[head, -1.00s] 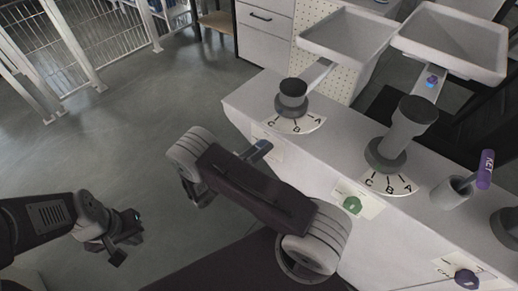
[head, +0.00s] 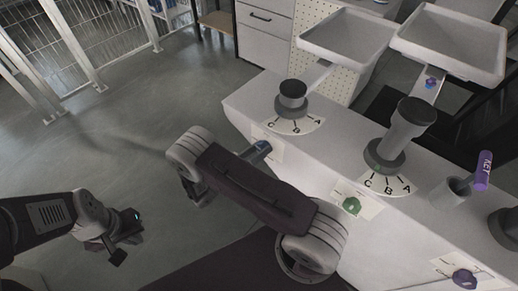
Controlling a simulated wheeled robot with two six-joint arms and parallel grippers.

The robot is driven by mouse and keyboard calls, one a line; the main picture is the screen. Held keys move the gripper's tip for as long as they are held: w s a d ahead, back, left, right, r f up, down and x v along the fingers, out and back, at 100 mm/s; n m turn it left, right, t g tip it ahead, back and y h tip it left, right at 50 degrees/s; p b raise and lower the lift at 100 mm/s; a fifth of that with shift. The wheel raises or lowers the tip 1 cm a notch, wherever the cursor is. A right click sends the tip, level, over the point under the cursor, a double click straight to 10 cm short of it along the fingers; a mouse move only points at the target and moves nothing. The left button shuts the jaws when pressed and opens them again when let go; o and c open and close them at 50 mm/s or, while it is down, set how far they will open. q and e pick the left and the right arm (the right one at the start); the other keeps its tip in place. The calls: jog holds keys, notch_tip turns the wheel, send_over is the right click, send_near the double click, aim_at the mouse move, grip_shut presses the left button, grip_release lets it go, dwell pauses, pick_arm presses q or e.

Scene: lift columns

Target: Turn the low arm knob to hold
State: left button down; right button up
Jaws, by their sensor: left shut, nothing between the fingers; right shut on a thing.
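A short dark-topped column (head: 291,100) stands at the left of the white bench, with a C-B-A dial (head: 301,126) at its foot and an arm bearing a white tray (head: 347,33). On the bench's front face below it is a pale card (head: 272,146). My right gripper (head: 262,149) reaches this card and is shut on a small knob there. The knob is mostly hidden by the gripper, so its setting cannot be read. My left gripper (head: 125,235) is shut and empty, low over the floor at the left, well away from the bench.
A taller column (head: 402,130) with its own dial (head: 392,186) and tray (head: 452,40) stands to the right. A green knob (head: 351,205) and a purple knob (head: 464,279) sit on the front face. Floor at left is clear.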

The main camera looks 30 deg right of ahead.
jog(key=m, duration=0.3)
jog(key=shift+r+m+y+p, duration=0.1)
jog(key=shift+m+y+p, duration=0.2)
jog(key=m, duration=0.3)
jog(key=shift+s, duration=0.1)
jog(key=shift+s+m+t+y+b, duration=0.1)
jog(key=shift+m+t+y+b, duration=0.35)
jog(key=shift+m, duration=3.05)
jog(key=shift+t, duration=0.25)
jog(key=o, duration=1.3)
jog(key=shift+o, duration=0.2)
